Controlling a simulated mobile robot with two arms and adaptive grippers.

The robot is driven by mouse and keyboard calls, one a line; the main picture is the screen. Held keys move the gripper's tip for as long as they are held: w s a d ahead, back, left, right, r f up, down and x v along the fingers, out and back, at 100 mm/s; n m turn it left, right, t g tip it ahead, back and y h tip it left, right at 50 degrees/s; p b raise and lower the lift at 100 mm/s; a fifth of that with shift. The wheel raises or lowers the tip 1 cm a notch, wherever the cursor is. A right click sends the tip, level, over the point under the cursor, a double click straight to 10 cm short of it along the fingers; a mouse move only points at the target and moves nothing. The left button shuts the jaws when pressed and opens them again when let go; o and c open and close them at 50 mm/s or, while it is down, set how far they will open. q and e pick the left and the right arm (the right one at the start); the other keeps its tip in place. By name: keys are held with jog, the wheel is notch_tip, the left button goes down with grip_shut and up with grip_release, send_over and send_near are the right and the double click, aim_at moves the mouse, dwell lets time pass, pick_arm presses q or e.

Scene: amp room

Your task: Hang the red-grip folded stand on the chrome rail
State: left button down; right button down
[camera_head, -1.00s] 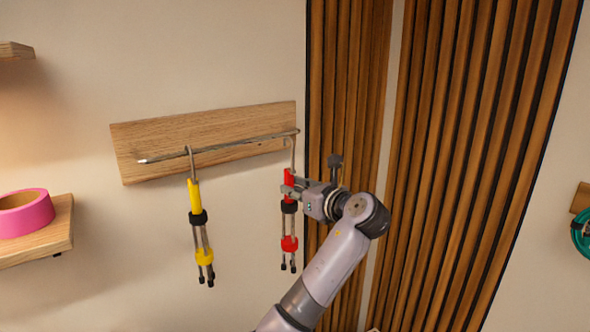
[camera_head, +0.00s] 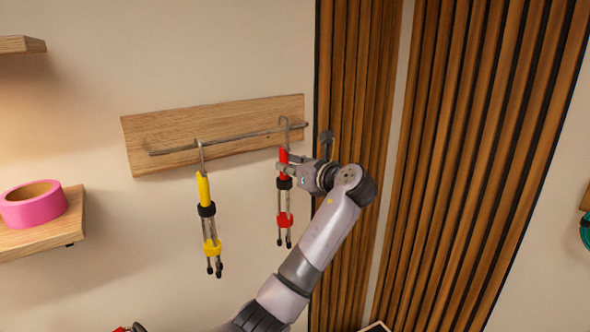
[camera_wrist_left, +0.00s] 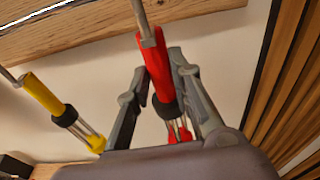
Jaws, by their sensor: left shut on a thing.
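The red-grip folded stand (camera_head: 284,156) hangs upright with its legs down, near the right end of the chrome rail (camera_head: 240,137). Its hook top shows slightly above the rail line; I cannot tell whether it is over the rail or in front of it. My left gripper (camera_head: 282,168) is shut on the red grip from the right. In the left wrist view the red grip (camera_wrist_left: 153,65) stands between the two fingers (camera_wrist_left: 157,80), and its hook end leaves the top of the picture. My right gripper is not in view.
A yellow-grip stand (camera_head: 204,188) hangs on the rail to the left. The rail sits on a wooden wall board (camera_head: 150,125). Wooden slats (camera_head: 350,80) stand close on the right. A shelf with pink tape (camera_head: 33,205) is at the left.

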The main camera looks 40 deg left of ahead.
pick_arm(q)
jog(key=shift+r+x, duration=0.2)
jog(key=shift+x, duration=0.6)
jog(key=shift+r+x, duration=0.15)
jog(key=shift+x, duration=0.65)
jog(key=shift+w+a+f, duration=0.15)
jog(key=shift+a, duration=0.05)
jog(key=shift+f, duration=1.05)
jog(key=c, duration=1.4)
grip_release()
jog(key=shift+d, duration=0.1)
jog(key=shift+o, duration=0.3)
